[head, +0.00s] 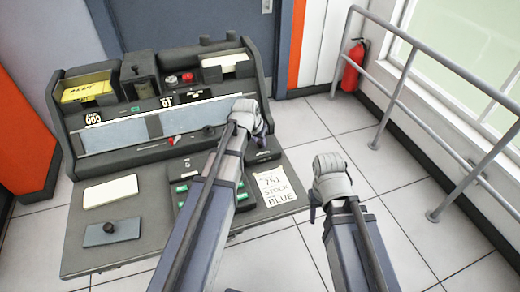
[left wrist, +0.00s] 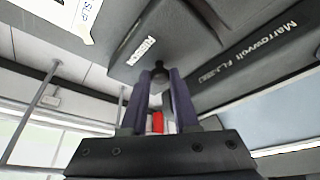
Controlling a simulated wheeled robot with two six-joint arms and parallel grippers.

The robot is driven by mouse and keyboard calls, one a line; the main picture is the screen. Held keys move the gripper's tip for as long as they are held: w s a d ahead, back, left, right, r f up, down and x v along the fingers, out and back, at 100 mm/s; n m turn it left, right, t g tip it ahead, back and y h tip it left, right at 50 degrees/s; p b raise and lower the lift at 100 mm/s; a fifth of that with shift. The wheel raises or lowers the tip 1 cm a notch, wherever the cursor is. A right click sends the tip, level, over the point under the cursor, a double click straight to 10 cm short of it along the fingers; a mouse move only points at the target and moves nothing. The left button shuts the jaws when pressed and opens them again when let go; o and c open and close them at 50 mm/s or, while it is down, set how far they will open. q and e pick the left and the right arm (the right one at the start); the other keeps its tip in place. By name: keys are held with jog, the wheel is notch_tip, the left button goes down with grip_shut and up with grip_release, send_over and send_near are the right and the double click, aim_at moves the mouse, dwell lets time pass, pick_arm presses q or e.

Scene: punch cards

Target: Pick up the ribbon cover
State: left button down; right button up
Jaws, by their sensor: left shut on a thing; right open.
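The ribbon cover appears in the left wrist view as a dark grey lidded piece (left wrist: 185,45) with a small label that seems to read RIBBON, and a round dark knob (left wrist: 160,70) at its edge. My left gripper (left wrist: 160,78) is shut on that knob, one finger on each side. In the head view my left gripper (head: 258,122) is at the right end of the console, above a dark box (head: 264,152); its fingertips and the knob are largely hidden there. My right gripper (head: 317,205) is open and empty, over the floor right of the desk.
The desk (head: 150,245) holds a white card stack (head: 110,191), a blue-grey plate with a knob (head: 101,236), a green-buttoned keypad (head: 181,189) and a STOCK BLUE note (head: 275,188). A railing (head: 396,100) and fire extinguisher (head: 352,68) stand right. Floor between is clear.

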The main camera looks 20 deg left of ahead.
aim_at(259, 143)
pick_arm(q)
notch_tip(259, 143, up, 10)
jog(key=p, duration=1)
jog(key=shift+r, duration=0.1)
notch_tip(259, 143, up, 3)
jog(key=p, duration=0.3)
dwell(0.5)
